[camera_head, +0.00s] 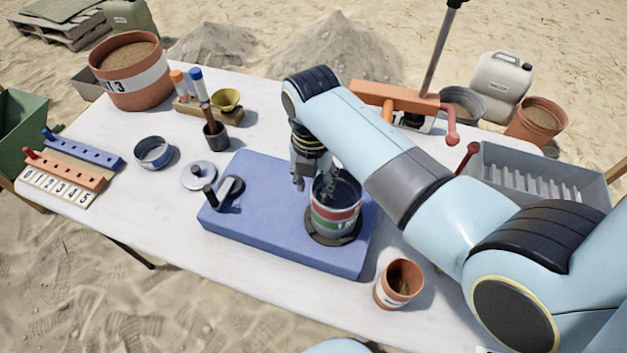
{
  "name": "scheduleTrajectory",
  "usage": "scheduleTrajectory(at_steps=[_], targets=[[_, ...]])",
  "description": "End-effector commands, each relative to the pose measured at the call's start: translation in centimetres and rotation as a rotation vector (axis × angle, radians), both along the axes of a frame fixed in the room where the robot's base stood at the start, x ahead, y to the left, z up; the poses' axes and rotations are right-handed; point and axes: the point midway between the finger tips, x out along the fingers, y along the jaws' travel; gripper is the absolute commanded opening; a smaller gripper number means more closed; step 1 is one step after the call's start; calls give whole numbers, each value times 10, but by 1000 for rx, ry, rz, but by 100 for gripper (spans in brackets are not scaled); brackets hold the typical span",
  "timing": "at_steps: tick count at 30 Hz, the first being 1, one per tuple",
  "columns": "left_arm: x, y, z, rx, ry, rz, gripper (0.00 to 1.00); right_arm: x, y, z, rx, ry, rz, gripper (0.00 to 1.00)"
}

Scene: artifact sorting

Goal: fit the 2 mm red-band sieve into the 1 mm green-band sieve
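The red-band sieve (336,212) sits at the top of a stack on the blue block, upright as far as I can see. The green-band sieve (331,226) is directly below it, and the two look nested or nearly so. My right gripper (313,184) points down at the stack's left rim, one finger outside the wall and the other over the opening. Whether its fingers press on the rim I cannot tell. The stack's dark round base (333,240) shows beneath. My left gripper is out of view.
The blue block (270,243) carries a black-handled clamp (229,189) left of the stack. A blue-band sieve (153,152) and a grey lid (199,175) lie farther left. A terracotta pot (398,284) stands at front right. The white table (160,215) is clear at front left.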

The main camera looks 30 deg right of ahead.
Motion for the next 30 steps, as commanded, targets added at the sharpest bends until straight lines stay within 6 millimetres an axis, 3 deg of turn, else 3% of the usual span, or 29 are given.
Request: scheduleTrajectory(at_steps=[7, 15, 21, 30], targets=[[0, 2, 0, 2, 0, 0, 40, 1, 1, 18, 1, -4, 0, 36], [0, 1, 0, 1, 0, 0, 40, 2, 1, 78, 1, -5, -1, 36], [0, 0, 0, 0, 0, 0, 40, 2, 1, 110, 0, -3, 0, 36], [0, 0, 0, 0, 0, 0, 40, 1, 1, 120, 0, 0, 0, 36]])
